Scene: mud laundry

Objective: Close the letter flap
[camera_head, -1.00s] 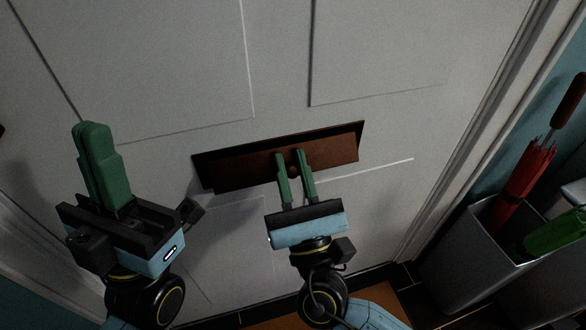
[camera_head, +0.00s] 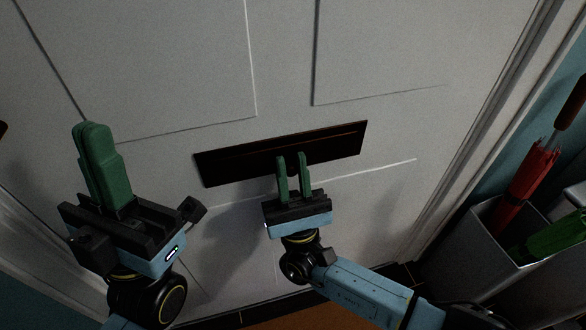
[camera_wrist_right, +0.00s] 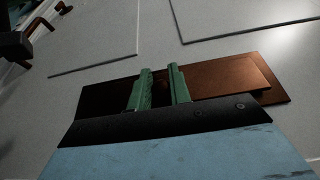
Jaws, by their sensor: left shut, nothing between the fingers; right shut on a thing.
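The letter flap (camera_head: 325,146) is a wide slot cover in the white door. In the head view it looks dark, with a thin brown line along its length. In the right wrist view the flap (camera_wrist_right: 225,83) looks copper brown on the right and dark on the left, standing off its backing plate at the right end. I cannot tell its exact angle. My right gripper (camera_head: 291,158) has its green fingers shut on the flap's small knob (camera_wrist_right: 163,85), mostly hidden between them. My left gripper (camera_head: 92,128) is shut and empty, left of the flap and apart from it.
The white door (camera_head: 190,60) has raised panel edges. At the right a grey bin (camera_head: 490,235) holds a red umbrella (camera_head: 527,180) and a green one (camera_head: 560,233). An orange-brown mat (camera_head: 320,318) lies below the door. Door space between my left gripper and the flap is clear.

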